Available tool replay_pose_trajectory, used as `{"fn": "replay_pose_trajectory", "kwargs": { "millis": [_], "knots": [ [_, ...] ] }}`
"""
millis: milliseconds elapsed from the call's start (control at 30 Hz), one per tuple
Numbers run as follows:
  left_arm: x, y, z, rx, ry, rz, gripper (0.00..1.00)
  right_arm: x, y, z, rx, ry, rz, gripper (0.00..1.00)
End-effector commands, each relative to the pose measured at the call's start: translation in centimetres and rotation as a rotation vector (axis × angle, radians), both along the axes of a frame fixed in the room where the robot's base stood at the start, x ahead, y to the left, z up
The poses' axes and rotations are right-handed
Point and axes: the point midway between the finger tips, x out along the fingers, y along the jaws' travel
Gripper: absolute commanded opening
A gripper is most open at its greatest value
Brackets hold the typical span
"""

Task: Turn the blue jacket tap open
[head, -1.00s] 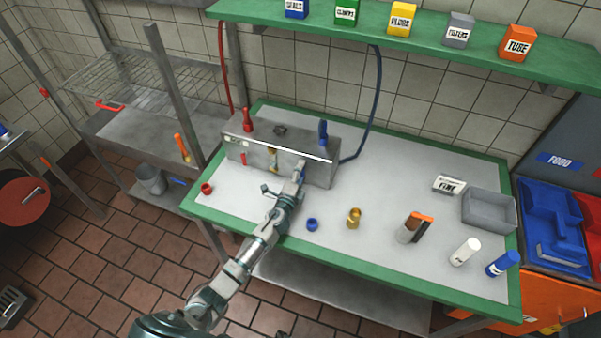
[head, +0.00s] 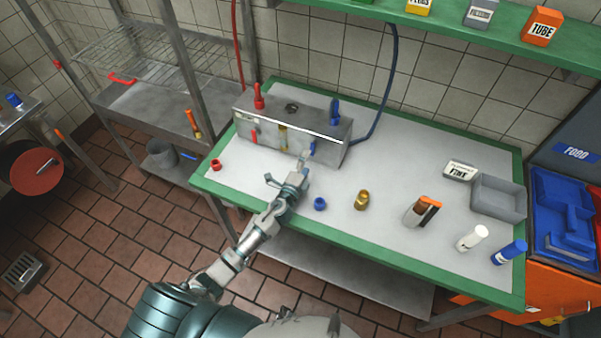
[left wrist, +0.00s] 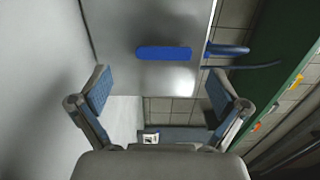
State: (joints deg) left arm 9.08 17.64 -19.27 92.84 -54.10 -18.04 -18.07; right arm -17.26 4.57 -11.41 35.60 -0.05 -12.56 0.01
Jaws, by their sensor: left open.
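The blue jacket tap (head: 312,148) is a small blue lever on the front face of a grey metal box (head: 243,126), near its right end. In the left wrist view the blue tap handle (left wrist: 163,53) lies level across the picture, ahead of my fingers and between their lines. My left gripper (head: 303,164) is just in front of the tap. In the left wrist view the left gripper (left wrist: 160,88) is open, its blue-padded fingers wide apart with nothing between them. I see no contact with the tap. My right gripper is not in view.
A red lever (head: 254,136) and a brass fitting (head: 283,138) are also on the box front. A blue cap (head: 320,204) and brass part (head: 362,200) lie on the table near my arm.

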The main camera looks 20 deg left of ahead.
Motion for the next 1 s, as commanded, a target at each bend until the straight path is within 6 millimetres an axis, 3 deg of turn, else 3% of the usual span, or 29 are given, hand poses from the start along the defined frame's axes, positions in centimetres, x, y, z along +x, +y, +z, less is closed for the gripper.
{"fn": "replay_pose_trajectory", "kwargs": {
  "millis": [200,400,1000],
  "knots": [
    [-4.8,0.1,-0.2,-0.001,0.003,-0.001,0.99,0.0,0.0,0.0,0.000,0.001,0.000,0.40],
    [-7.0,0.2,-0.2,0.000,0.004,-0.001,0.99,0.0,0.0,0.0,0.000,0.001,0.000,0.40],
    [-7.3,0.2,-0.2,0.000,0.003,-0.001,0.99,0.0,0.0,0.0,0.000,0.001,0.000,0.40]
  ]
}}
